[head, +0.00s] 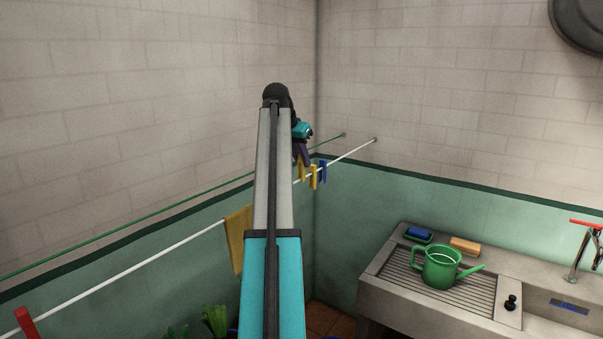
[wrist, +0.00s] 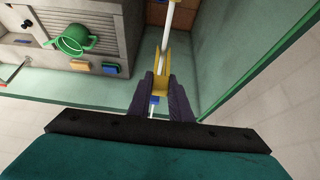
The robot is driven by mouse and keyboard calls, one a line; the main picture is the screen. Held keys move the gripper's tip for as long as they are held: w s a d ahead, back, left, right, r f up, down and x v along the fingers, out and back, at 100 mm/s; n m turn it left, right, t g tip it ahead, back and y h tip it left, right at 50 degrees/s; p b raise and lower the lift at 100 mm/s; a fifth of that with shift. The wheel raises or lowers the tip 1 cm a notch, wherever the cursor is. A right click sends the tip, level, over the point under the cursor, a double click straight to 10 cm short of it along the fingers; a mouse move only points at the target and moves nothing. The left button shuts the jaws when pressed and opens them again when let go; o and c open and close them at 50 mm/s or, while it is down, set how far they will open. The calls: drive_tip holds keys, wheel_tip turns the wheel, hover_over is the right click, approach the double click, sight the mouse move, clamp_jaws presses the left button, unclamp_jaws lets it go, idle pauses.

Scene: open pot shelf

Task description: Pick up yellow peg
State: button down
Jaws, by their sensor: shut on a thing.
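My gripper (head: 301,155) has its dark purple fingers lowered to the white clothesline (head: 135,270), close to the wall corner. It is shut on a yellow peg (head: 302,173) on that line. In the wrist view my gripper (wrist: 162,78) straddles the white line (wrist: 169,20), with yellow (wrist: 180,70) showing at the fingertips. The fingers partly hide the held peg, and I cannot tell whether it is clear of the line.
A mustard cloth (head: 237,240) and a red peg (head: 26,323) are farther left on the line. A green line (head: 130,231) runs behind. A sink unit (head: 377,290) with a green watering can (head: 441,267) stands right.

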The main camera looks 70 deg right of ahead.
drive_tip(key=shift+r+b, duration=0.55)
drive_tip(key=shift+r, duration=1.7)
drive_tip(key=shift+w+a+f, duration=0.1)
